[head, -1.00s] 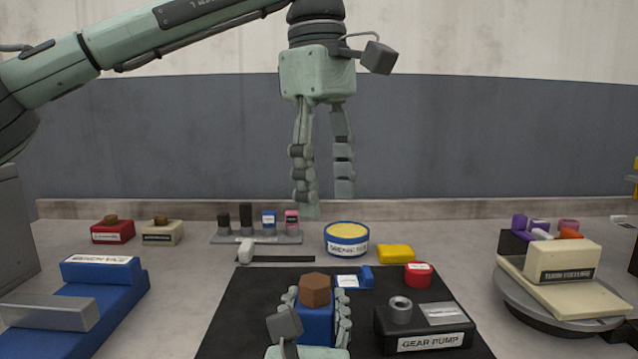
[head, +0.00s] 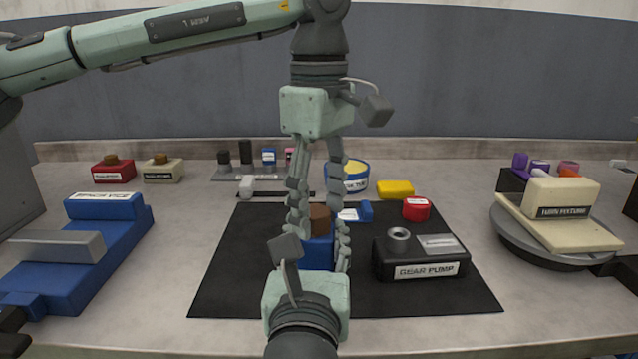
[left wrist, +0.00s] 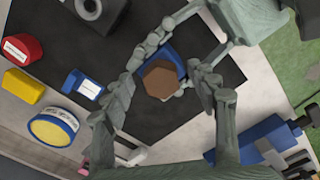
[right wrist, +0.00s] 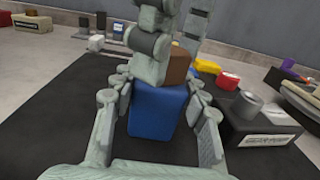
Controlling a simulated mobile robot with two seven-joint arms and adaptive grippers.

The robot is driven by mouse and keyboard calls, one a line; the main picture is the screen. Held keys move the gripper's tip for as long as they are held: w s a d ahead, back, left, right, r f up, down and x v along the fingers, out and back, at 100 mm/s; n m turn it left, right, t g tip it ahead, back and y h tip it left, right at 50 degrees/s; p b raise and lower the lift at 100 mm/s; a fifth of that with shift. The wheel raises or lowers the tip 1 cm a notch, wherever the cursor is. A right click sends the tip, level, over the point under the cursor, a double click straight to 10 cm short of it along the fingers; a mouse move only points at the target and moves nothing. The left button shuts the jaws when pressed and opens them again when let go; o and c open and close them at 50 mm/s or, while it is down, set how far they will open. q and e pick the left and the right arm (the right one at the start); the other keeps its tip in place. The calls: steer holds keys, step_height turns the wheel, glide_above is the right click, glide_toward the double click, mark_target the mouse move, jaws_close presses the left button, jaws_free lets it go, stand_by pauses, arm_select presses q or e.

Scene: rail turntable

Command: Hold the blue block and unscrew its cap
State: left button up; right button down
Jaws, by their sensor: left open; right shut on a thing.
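The blue block (head: 316,254) stands on the black mat (head: 232,275) with its brown hexagonal cap (head: 320,217) on top. My right gripper (head: 318,258) reaches in from the front and is shut on the block's sides; the right wrist view shows the block (right wrist: 157,112) between its fingers. My left gripper (head: 318,215) points down from above, its open fingers on either side of the cap. In the left wrist view the cap (left wrist: 161,79) sits between the open left fingers with space around it. The left fingers partly hide the block and cap in the head view.
A black gear pump (head: 420,258) stands right of the block, with a red round tin (head: 416,210), yellow block (head: 395,189) and small blue piece (head: 366,211) behind. A blue vise (head: 85,255) is at left, a turntable fixture (head: 560,215) at right.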

arm_select(q)
steer(key=c, duration=1.3)
steer(key=shift+o, duration=0.2)
steer(key=n, duration=0.6)
steer(key=shift+w, duration=0.15)
steer(key=n, duration=0.6)
steer(key=shift+w, duration=0.15)
